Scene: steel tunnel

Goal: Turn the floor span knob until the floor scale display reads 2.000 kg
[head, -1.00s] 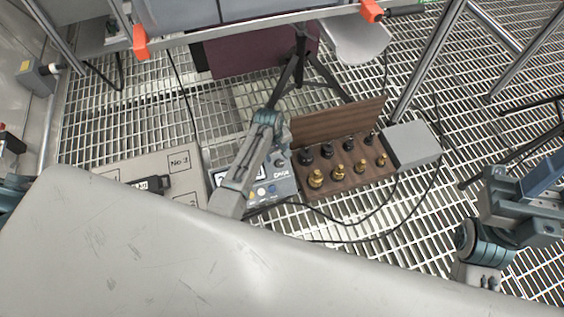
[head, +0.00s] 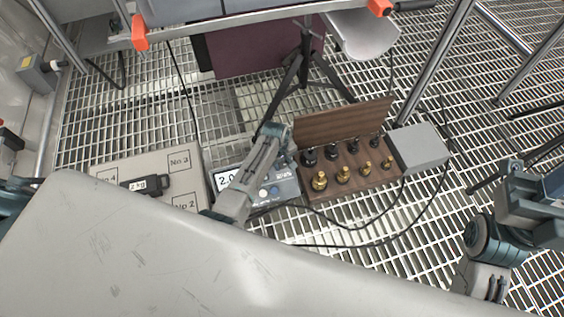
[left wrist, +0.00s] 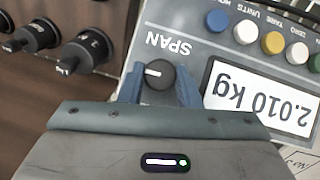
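The floor scale console (head: 270,190) stands on the grating, and its display (head: 228,178) is partly hidden by my left arm. In the left wrist view the display (left wrist: 262,97) reads 2.010 kg, upside down. The black span knob (left wrist: 158,74), with a white pointer mark, sits beside the SPAN label. My left gripper (left wrist: 159,86) has one blue finger on each side of the knob, closed against it. In the head view the left gripper (head: 277,140) is over the console's far right part. My right gripper (head: 535,205) is at the right edge, its fingers not clear.
The scale platform (head: 150,163) at left bears a black 2 kg weight (head: 147,185). Cables cross the grating. A large pale surface fills the foreground.

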